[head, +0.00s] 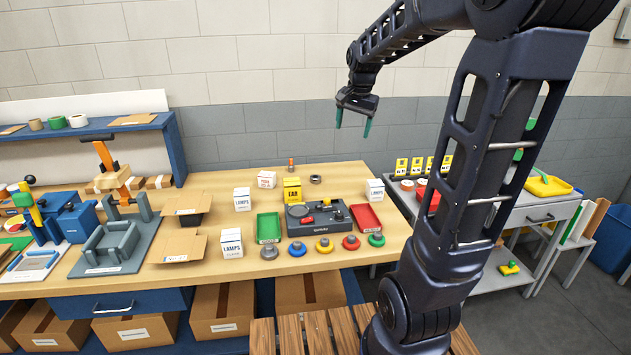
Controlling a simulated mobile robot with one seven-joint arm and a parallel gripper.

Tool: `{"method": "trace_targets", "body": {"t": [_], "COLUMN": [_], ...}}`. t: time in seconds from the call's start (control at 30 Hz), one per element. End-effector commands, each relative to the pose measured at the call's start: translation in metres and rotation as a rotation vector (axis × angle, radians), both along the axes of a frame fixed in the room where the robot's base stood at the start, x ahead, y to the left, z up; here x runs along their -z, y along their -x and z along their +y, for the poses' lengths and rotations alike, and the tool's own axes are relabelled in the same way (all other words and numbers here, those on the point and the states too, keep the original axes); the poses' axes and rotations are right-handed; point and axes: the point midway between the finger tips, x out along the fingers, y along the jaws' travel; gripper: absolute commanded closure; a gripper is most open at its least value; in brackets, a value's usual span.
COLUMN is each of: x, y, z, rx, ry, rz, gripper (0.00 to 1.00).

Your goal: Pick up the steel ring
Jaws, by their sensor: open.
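A small dark grey metallic ring (315,179) lies flat on the wooden workbench (340,178), toward its back edge; it looks like the steel ring. It stands just right of the yellow box marked EAR (292,188). My gripper (353,123) is high above the back of the bench, to the upper right of the ring. Its two green fingers point down, apart, with nothing between them. The ring is fully visible, though small.
A grey device (335,222) sits in front of the ring, between a green tray (268,228) and a red tray (365,217). Several coloured knobs line the front edge. Bench space right of the ring is clear.

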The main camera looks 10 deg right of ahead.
Motion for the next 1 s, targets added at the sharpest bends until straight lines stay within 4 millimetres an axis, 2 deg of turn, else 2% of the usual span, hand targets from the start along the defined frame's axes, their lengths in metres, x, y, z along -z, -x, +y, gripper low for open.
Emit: {"method": "trace_targets", "body": {"t": [0.1,0.47,0.77,1.0], "x": [0.009,0.048,0.101,0.156], "y": [-0.036,-0.140,-0.220,-0.277], "z": [0.003,0.015,0.028,0.039], "rx": [0.083,0.346,0.565,0.742], "ry": [-0.020,-0.068,-0.088,-0.092], "rz": [0.028,0.101,0.157,0.197], "gripper": [0.27,0.27,0.27,0.27]}}
